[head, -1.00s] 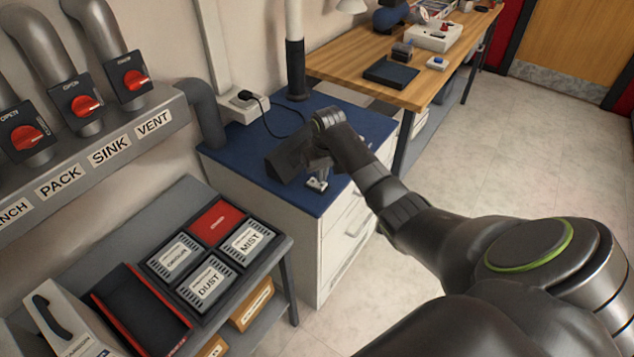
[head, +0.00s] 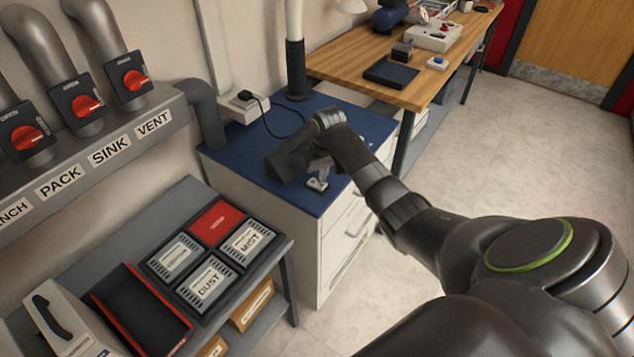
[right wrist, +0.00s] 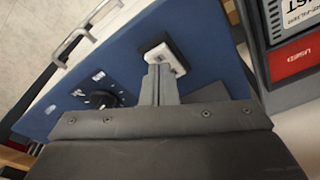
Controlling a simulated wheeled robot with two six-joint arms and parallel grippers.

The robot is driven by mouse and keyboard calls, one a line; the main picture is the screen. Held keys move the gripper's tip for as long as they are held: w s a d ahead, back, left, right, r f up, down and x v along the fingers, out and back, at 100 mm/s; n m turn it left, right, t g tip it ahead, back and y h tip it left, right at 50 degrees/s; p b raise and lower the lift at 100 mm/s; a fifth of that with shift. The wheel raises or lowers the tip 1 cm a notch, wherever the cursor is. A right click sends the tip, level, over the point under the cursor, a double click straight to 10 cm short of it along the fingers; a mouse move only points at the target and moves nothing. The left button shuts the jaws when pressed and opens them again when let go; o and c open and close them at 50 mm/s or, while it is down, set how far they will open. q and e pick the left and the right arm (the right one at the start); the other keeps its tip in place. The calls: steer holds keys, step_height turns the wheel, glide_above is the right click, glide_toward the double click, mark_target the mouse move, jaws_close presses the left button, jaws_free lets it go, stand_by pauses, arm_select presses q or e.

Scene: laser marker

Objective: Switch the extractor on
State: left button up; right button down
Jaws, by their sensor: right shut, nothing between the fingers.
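The extractor is a white cabinet (head: 335,235) with a blue top (head: 372,128) and a black hose rising from it, in the head view. In the right wrist view a white rocker switch (right wrist: 164,56) in a black frame sits on the blue top (right wrist: 125,55). My right gripper (right wrist: 160,72) is shut and empty, its fingertips at the near edge of the rocker. I cannot tell whether they press it. In the head view my right gripper (head: 318,170) hangs low over the blue top, partly hiding it. My left gripper is not in view.
A black knob (right wrist: 101,98) with white markings is beside the switch. A plug in a wall socket (head: 243,105) has a black cord. A grey bench with labelled filter boxes (head: 207,282) stands at left, below red duct valves (head: 134,80). A wooden desk (head: 345,62) is behind.

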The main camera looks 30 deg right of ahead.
mark_target(322, 185)
steer(key=shift+f+b, duration=0.4)
steer(key=shift+f, duration=0.5)
stand_by(0.8)
step_height(322, 185, up, 7)
steer(key=p, duration=0.8)
steer(key=shift+r+p, duration=0.1)
steer(key=shift+p, duration=0.2)
